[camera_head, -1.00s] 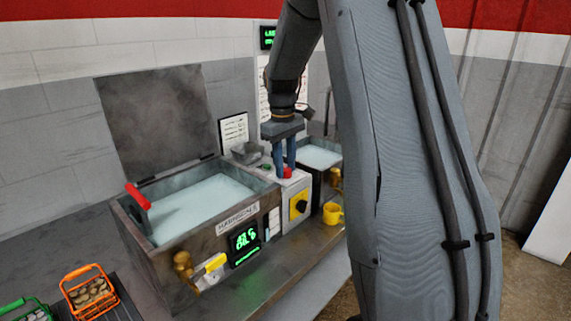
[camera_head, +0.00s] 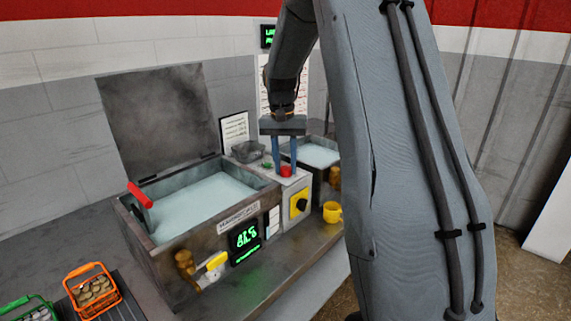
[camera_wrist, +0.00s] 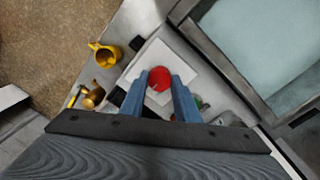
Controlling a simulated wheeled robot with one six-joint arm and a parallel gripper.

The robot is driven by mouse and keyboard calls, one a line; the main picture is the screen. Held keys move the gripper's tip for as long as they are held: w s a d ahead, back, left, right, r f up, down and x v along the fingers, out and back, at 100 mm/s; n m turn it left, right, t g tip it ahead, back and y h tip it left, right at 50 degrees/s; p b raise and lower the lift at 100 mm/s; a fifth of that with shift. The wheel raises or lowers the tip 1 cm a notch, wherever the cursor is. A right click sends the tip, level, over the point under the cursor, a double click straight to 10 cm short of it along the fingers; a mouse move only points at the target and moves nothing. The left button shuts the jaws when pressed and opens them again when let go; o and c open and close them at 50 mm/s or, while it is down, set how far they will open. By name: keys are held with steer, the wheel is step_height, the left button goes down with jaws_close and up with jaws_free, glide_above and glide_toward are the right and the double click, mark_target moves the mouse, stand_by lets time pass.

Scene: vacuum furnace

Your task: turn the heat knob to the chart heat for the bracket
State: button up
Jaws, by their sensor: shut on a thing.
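My gripper (camera_head: 285,164) points down over the control box (camera_head: 278,215) between the two tanks. Its blue fingers are on either side of a round red knob (camera_head: 286,171) on the box top and are shut on it. The wrist view shows the red knob (camera_wrist: 158,85) between the fingertips. A yellow plate with a black knob (camera_head: 299,203) is on the box front. I cannot tell from labels which is the heat knob. White chart sheets (camera_head: 234,129) stand at the wall, too small to read. I cannot make out the bracket.
A large open tank (camera_head: 200,255) of pale liquid with a red handle (camera_head: 139,194) and a green display (camera_head: 245,241) stands left. A smaller tank is right. A yellow mug (camera_head: 332,212) sits at the bench edge. Orange (camera_head: 92,290) and green baskets are front left.

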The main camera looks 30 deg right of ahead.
mark_target(286, 167)
steer(key=m, duration=0.6)
steer(key=shift+d, duration=0.1)
steer(key=m, duration=0.5)
steer(key=shift+m, duration=0.4)
steer(key=o, duration=1)
steer(key=shift+o, duration=0.2)
steer(key=shift+w+r+b, duration=0.2)
steer(key=shift+r+b, duration=1)
steer(key=shift+r, duration=2.75)
steer(key=shift+s, duration=0.1)
